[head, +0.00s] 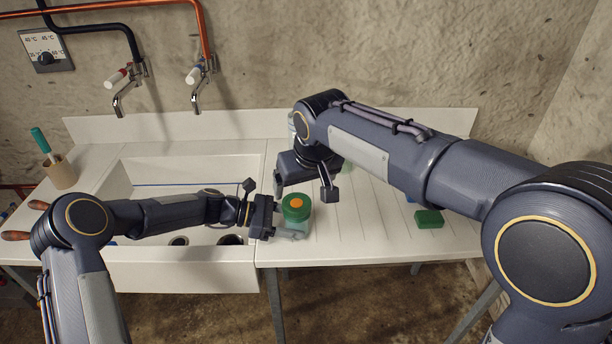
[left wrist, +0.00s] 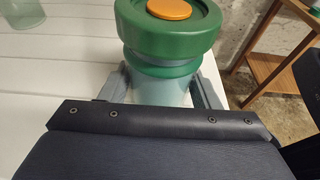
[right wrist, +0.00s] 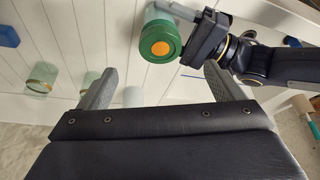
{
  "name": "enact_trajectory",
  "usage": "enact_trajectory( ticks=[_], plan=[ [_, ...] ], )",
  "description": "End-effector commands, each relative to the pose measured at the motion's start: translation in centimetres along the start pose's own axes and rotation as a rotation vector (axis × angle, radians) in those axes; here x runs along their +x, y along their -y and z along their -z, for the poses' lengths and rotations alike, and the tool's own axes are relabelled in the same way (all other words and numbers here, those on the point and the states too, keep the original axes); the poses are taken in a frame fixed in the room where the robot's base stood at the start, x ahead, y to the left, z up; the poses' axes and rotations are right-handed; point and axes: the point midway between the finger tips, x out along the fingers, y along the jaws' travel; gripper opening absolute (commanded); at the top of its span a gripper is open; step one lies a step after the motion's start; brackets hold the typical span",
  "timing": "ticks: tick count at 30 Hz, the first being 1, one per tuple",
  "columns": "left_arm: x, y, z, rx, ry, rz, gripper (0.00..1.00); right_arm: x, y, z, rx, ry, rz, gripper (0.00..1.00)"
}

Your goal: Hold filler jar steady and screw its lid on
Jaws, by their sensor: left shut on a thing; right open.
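The filler jar (head: 300,226) stands near the front edge of the white drainboard, right of the sink. Its green lid (head: 296,207) with an orange centre sits on top; the lid also shows in the left wrist view (left wrist: 168,36). I cannot tell how tightly it is seated. My left gripper (head: 290,234) is shut on the jar's body below the lid, one finger on each side (left wrist: 165,88). My right gripper (head: 304,192) is open and empty, above and just behind the jar. In the right wrist view the lid (right wrist: 159,42) lies just beyond the open fingertips, apart from them.
Other glass jars, one with a gold rim (right wrist: 41,78), stand on the drainboard behind my right gripper. A green block (head: 429,218) lies to the right. The sink (head: 180,265) is on the left, under two taps. The drainboard's right part is mostly clear.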

Motion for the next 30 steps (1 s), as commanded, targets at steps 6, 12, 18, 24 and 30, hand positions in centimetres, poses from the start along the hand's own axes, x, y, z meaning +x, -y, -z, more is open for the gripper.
enact_trajectory(
  ticks=[6, 12, 18, 24, 30],
  plan=[
    [0.0, 0.0, -0.1, 0.001, 0.002, 0.0, 0.43, 4.5, 0.0, -0.1, 0.002, 0.005, -0.002, 0.87],
    [0.0, 0.0, -0.1, 0.001, 0.002, 0.0, 0.43, 7.5, -0.1, 0.0, 0.002, 0.003, -0.002, 0.87],
    [0.0, 0.0, -0.1, 0.001, 0.002, 0.0, 0.43, 8.8, 0.0, 0.0, 0.003, 0.001, 0.0, 0.87],
    [0.0, 0.0, -0.1, 0.001, 0.002, 0.0, 0.43, 9.0, 0.0, 0.0, 0.003, 0.0, 0.0, 0.87],
    [0.0, 0.0, -0.1, 0.001, 0.002, 0.0, 0.43, 8.9, 0.0, 0.0, 0.003, 0.0, 0.0, 0.74]
  ],
)
